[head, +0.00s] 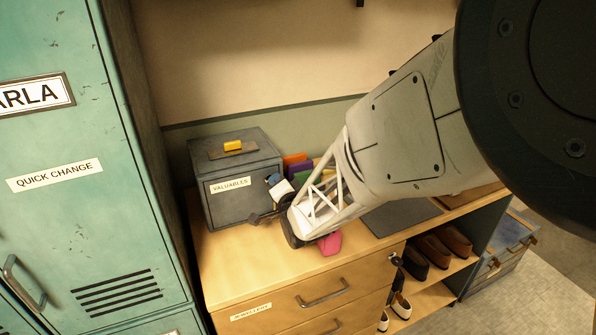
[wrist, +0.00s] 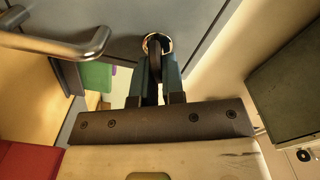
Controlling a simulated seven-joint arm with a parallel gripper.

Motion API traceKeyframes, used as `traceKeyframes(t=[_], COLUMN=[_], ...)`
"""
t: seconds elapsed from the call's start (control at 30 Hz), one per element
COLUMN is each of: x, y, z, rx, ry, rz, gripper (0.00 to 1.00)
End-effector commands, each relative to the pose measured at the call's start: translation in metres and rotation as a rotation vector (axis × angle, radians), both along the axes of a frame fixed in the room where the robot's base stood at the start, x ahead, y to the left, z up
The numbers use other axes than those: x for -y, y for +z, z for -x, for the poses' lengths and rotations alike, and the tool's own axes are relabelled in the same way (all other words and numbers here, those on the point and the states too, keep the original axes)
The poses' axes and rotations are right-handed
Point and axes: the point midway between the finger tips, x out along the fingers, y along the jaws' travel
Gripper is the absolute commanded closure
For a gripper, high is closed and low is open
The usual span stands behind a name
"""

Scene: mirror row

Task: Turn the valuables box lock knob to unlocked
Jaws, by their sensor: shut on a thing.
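The dark grey valuables box (head: 213,214) stands on the wooden dresser in the head view, with a "VALUABLES" label on its front. In the wrist view my gripper (wrist: 157,72) is shut on the dark lock knob (wrist: 155,54), which sits in a bright metal ring on a grey face. The fingers hide part of the knob. I cannot read any lock marks or tell which way the knob is turned. The knob cannot be made out in the head view.
A metal bar handle (wrist: 60,42) lies close left of the fingers in the wrist view. A teal locker (head: 60,220) stands left of the box. Colored items (head: 296,163) stand right of it. The dresser top (head: 235,265) is clear in front.

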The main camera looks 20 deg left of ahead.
Motion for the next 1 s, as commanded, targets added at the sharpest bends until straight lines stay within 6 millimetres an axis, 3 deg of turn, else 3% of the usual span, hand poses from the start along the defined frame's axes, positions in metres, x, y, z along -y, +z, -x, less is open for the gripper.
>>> traceKeyframes(t=[0.5, 1.0], x=[0.001, 0.001], y=[-0.005, -0.0062], z=[-0.0012, -0.0012], rx=[-0.295, -0.365], ry=[0.0, 0.0], rz=[-0.295, -0.365], gripper=[1.0, 1.0])
